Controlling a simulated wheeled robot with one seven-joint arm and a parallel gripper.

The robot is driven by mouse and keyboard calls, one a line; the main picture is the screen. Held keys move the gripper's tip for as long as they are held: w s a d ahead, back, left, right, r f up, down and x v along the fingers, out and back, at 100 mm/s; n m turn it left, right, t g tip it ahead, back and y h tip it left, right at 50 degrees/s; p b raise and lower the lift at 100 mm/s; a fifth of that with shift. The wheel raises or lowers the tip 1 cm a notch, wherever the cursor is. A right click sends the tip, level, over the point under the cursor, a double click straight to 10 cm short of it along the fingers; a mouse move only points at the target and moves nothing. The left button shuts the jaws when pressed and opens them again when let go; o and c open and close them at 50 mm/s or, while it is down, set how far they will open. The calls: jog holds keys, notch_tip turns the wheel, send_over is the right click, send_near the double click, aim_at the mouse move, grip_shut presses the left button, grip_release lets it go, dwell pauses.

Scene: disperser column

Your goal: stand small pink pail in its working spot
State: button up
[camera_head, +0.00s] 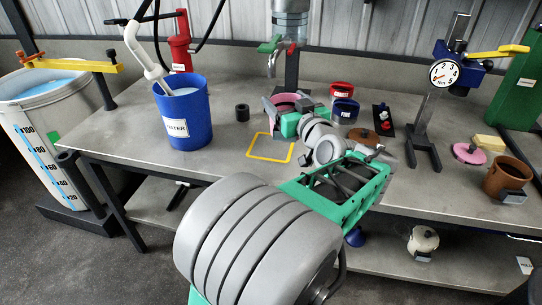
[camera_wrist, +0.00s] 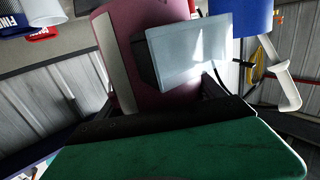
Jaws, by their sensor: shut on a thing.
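My gripper (camera_head: 281,108) is shut on the small pink pail (camera_head: 287,99), at the middle of the bench in front of the metal column. In the head view only part of the pail's pink rim shows; my gripper and arm hide the rest. In the wrist view the pail (camera_wrist: 119,65) fills the upper middle, with a pale grey block (camera_wrist: 188,48) on its side at the jaws. A yellow square outline (camera_head: 268,158) lies on the bench just nearer than my gripper. I cannot tell whether the pail touches the bench.
A blue water bucket (camera_head: 183,120) and a small dark cylinder (camera_head: 242,112) stand to the left. Red (camera_head: 342,90) and blue (camera_head: 344,112) tubs stand close on the right. Further right are a dial stand (camera_head: 431,110), a pink lid (camera_head: 468,154) and a brown pot (camera_head: 507,178).

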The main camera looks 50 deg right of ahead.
aim_at(299, 96)
jog(key=shift+m+g+h, duration=0.5)
jog(key=shift+h, duration=0.1)
jog(key=s+d, duration=0.1)
jog(key=s, duration=0.1)
jog(key=s+d, duration=0.1)
jog(key=shift+s+d+r, duration=0.1)
jog(key=shift+s+r, duration=0.1)
jog(key=shift+s, duration=0.2)
jog(key=w+d+f, duration=0.1)
jog(key=w+f, duration=0.3)
jog(key=w+d+f, duration=0.1)
jog(key=w+f, duration=0.3)
jog(key=w+d+f+b, duration=0.1)
jog(key=w+f, duration=0.3)
jog(key=w, duration=0.1)
jog(key=shift+w+d+f, duration=0.1)
jog(key=shift+d+f, duration=0.25)
jog(key=shift+f, duration=0.3)
jog(key=o, duration=2)
jog(key=shift+r, duration=0.1)
